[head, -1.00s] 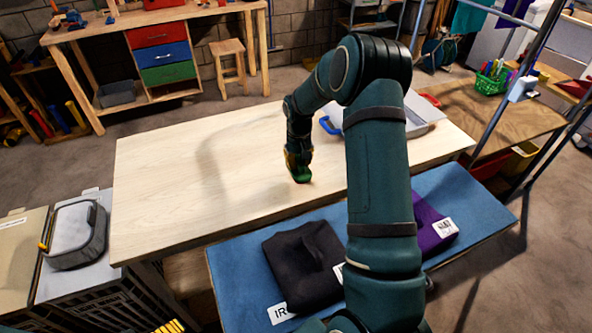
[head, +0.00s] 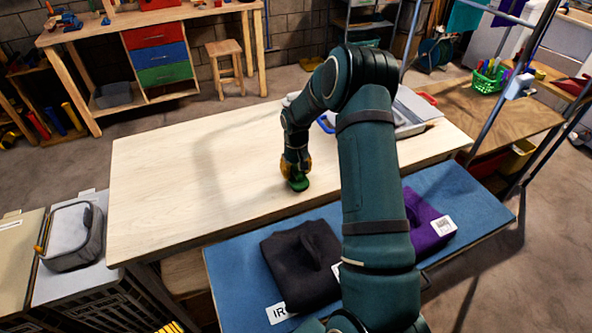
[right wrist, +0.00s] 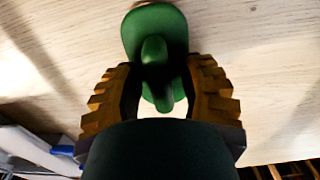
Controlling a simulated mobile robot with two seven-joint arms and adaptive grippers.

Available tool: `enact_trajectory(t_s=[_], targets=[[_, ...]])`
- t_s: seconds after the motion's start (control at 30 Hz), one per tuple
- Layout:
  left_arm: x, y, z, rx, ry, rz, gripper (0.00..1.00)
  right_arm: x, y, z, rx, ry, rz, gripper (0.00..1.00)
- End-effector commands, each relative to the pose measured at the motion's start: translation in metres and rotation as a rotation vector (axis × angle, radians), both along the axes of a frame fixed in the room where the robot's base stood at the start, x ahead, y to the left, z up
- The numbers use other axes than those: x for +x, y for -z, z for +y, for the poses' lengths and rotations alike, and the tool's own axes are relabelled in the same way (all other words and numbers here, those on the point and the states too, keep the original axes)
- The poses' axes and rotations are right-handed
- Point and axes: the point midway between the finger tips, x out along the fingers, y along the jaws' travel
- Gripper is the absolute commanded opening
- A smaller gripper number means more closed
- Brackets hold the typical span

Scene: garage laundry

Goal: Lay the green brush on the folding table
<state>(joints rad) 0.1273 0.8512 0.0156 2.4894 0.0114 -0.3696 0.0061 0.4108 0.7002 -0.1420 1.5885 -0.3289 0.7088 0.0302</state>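The green brush (head: 298,185) is on the pale wooden top of the folding table (head: 165,185), near its front edge. In the right wrist view the brush (right wrist: 150,28) shows a broad rounded body and a raised handle. My right gripper (head: 296,168) is right above it, pointing down. Its orange ridged fingers (right wrist: 160,100) stand apart on either side of the handle, with gaps showing beside it. The underside of the brush is hidden. My left gripper is not in view.
A grey tray with blue and red handles (head: 412,112) is at the table's right end, partly behind my arm. A blue board (head: 465,205) with a black folded garment (head: 300,265) and a purple one (head: 425,222) lies in front. The table's left half is clear.

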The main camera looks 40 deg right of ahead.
Motion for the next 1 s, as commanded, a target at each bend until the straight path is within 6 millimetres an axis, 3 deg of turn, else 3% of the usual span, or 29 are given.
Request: enact_trajectory(t_s=[0.27, 0.7, 1.0], targets=[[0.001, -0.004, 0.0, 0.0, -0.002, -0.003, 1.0, 0.001, -0.011, 0.0, -0.001, 0.0, -0.003, 0.39], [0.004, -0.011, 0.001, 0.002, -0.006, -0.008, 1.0, 0.0, -0.096, 0.0, -0.001, 0.0, -0.003, 0.39], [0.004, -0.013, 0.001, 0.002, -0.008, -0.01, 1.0, 0.0, -0.123, 0.0, 0.0, 0.0, 0.0, 0.39]])
